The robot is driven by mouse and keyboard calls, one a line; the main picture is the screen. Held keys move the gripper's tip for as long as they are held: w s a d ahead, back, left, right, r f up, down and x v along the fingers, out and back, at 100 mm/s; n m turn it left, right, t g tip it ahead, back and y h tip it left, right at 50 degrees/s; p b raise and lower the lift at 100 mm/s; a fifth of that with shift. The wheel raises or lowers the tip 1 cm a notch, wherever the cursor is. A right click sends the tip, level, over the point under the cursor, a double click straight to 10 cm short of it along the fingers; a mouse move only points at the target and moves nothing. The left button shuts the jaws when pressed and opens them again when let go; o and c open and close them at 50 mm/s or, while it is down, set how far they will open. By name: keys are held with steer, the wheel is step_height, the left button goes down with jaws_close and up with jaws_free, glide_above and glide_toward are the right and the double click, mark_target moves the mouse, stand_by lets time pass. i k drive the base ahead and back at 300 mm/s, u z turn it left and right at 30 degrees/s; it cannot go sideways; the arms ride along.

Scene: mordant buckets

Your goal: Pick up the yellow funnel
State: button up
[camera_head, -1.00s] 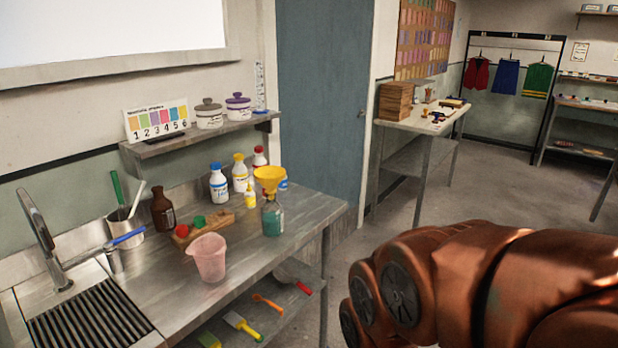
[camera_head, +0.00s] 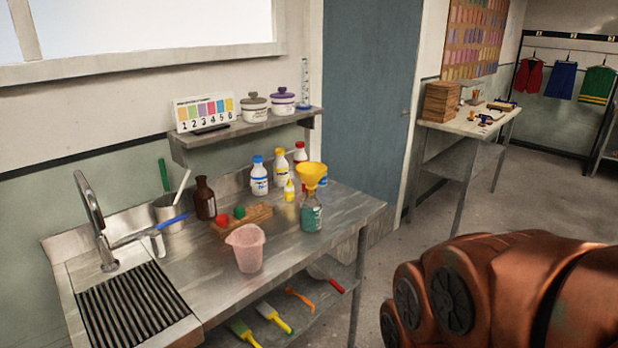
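The yellow funnel (camera_head: 312,173) sits in the mouth of a clear glass bottle (camera_head: 311,214) holding green liquid. The bottle stands upright near the right end of the steel counter (camera_head: 330,250). The funnel's wide cone is up, and its spout is hidden or too small to make out in the bottle neck. My copper-coloured arm fills the lower right, apart from the counter. My gripper is not in view.
A pink beaker (camera_head: 245,248) stands in front and left of the bottle. A small yellow bottle (camera_head: 289,190), a white blue-capped bottle (camera_head: 259,177) and a wooden block with red and green pieces (camera_head: 250,218) are close by. A shelf (camera_head: 250,128) hangs above. Floor right of the counter is clear.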

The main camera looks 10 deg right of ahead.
mark_target(311, 172)
steer(key=z, duration=0.05)
steer(key=k, duration=0.4)
steer(key=u, duration=1.05)
steer(key=i, duration=1.4)
steer(key=z, duration=0.45)
